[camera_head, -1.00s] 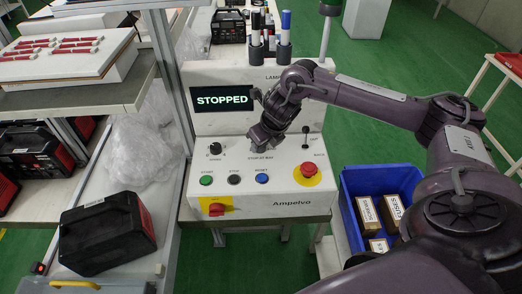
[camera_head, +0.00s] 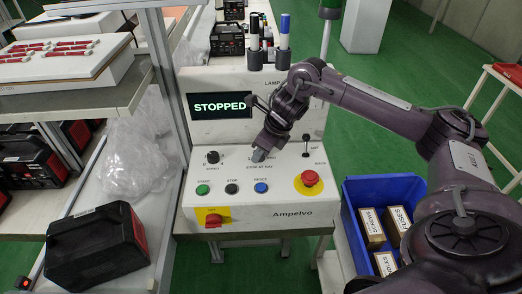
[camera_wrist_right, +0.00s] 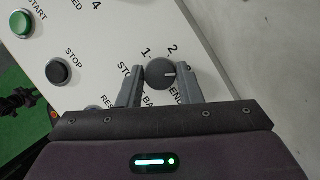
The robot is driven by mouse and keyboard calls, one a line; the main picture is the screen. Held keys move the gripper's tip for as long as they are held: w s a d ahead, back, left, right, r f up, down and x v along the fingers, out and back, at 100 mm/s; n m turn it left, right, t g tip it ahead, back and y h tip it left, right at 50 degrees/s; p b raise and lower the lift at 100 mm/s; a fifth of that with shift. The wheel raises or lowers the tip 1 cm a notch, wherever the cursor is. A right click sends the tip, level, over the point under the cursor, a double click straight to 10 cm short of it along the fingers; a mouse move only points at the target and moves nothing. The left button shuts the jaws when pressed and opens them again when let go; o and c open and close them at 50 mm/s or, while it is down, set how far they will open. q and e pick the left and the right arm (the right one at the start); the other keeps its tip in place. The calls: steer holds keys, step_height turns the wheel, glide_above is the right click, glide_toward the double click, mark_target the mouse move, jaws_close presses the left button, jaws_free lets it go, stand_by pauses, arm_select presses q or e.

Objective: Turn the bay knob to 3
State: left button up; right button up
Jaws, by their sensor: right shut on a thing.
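The bay knob (camera_wrist_right: 160,72) is a dark grey round knob on the white control panel (camera_head: 275,219). In the right wrist view it sits between the two fingers of my right gripper (camera_wrist_right: 160,78), which is shut on it. In the head view my right gripper (camera_head: 261,154) reaches down to the panel and hides the knob. My left gripper is not in view.
The screen (camera_head: 219,106) reads STOPPED. Green, black and blue buttons (camera_head: 232,188) line the front, with a red emergency button (camera_head: 310,178) at the right. A speed knob (camera_head: 213,157) and a lever (camera_head: 306,143) flank my gripper. A blue crate (camera_head: 350,226) stands at lower right.

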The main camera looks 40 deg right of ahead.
mark_target(271, 162)
steer(key=o, duration=1)
steer(key=shift+c, duration=0.2)
steer(key=v, duration=0.8)
steer(key=shift+f, duration=0.1)
